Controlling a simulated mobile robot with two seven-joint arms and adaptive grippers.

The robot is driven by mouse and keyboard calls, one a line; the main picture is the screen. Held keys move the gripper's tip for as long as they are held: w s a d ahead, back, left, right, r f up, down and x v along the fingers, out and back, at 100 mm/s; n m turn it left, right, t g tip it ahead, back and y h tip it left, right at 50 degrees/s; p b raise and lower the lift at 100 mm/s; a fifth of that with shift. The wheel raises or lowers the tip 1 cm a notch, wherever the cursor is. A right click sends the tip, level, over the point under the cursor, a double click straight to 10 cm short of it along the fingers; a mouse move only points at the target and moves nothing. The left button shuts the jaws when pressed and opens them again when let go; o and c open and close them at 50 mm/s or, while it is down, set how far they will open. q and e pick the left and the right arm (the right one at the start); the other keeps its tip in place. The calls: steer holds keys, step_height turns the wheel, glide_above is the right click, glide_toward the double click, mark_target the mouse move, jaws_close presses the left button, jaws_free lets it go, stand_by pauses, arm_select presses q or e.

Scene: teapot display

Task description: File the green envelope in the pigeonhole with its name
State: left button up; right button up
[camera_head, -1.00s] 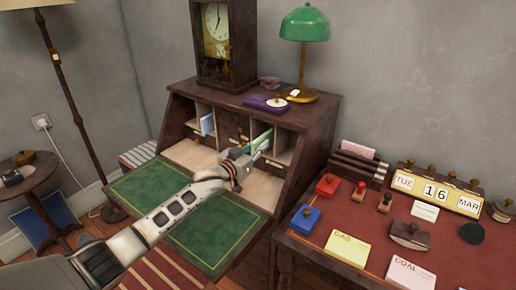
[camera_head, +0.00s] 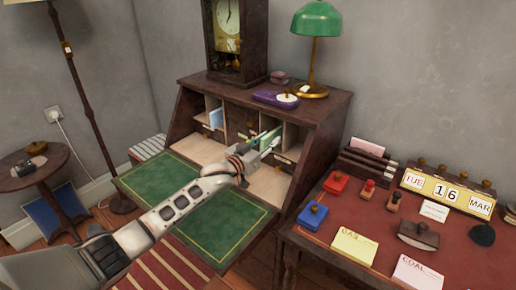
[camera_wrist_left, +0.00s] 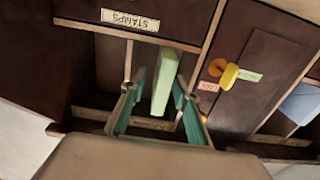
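The green envelope (camera_head: 268,139) stands on edge in a right-hand pigeonhole of the dark wooden desk (camera_head: 318,128). In the left wrist view, which looks upside down, the envelope (camera_wrist_left: 163,80) is between my left gripper's two fingers (camera_wrist_left: 157,108), with a gap on each side. The left gripper (camera_head: 262,148) is open at the mouth of that compartment. A label reading STAMPS (camera_wrist_left: 130,20) is on the wood beside the opening. The envelope's inner end is hidden, and no name on it can be read. My right gripper is not in view.
A light blue envelope (camera_head: 216,117) stands in a left pigeonhole. A clock (camera_head: 230,38), a green lamp (camera_head: 316,20) and a purple item (camera_head: 274,97) stand on the desk top. A red-topped table (camera_head: 380,222) with stamps and pads is at right.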

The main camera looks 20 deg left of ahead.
arm_select(q)
steer(key=v, duration=1.1)
steer(key=shift+s+r, duration=0.1)
steer(key=shift+s, duration=0.05)
